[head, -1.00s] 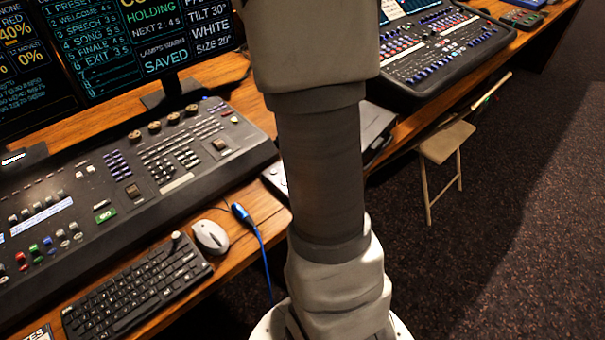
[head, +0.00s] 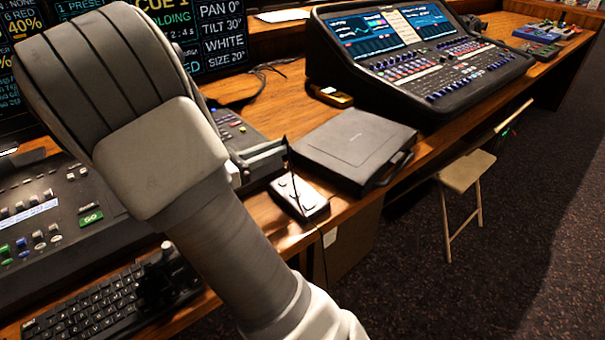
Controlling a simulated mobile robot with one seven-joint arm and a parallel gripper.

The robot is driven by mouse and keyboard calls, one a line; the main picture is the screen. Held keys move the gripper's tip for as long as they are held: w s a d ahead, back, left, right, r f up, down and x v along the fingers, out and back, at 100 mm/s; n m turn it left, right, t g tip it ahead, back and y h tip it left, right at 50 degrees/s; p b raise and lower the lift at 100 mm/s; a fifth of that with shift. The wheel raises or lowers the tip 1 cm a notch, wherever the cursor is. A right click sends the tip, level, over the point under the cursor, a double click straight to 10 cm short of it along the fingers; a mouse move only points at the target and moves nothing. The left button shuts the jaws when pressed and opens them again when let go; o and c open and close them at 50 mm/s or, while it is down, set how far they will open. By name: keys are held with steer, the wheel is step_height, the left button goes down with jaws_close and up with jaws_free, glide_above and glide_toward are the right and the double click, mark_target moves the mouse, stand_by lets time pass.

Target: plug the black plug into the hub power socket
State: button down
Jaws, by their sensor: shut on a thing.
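My gripper (head: 266,158) shows only in part, past the right side of my arm, above the desk. It is shut on a thin dark thing, which looks like the black plug (head: 288,153). A thin black cable hangs from there past the desk's front edge. A small pale box with round dark spots (head: 299,198) lies on the desk just below and right of my gripper. I cannot tell whether it is the hub, and I cannot make out a power socket. My gripper and the plug look apart from the box.
A closed black case (head: 354,150) lies right of the pale box. A mixing console with screens (head: 420,60) stands behind it. The lighting desk (head: 60,220) and keyboard (head: 100,310) are partly behind my arm. A folding stool (head: 466,171) stands on the open floor at right.

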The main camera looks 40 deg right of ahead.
steer(key=shift+w+a+t, duration=0.3)
steer(key=shift+w, duration=0.05)
step_height(320, 180, down, 6)
steer(key=b, duration=0.6)
steer(key=shift+r, duration=0.15)
steer(key=shift+p, duration=1.1)
stand_by(1.2)
steer(key=shift+f, duration=0.45)
stand_by(0.4)
steer(key=c, duration=0.8)
jaws_free()
steer(key=shift+o, duration=0.2)
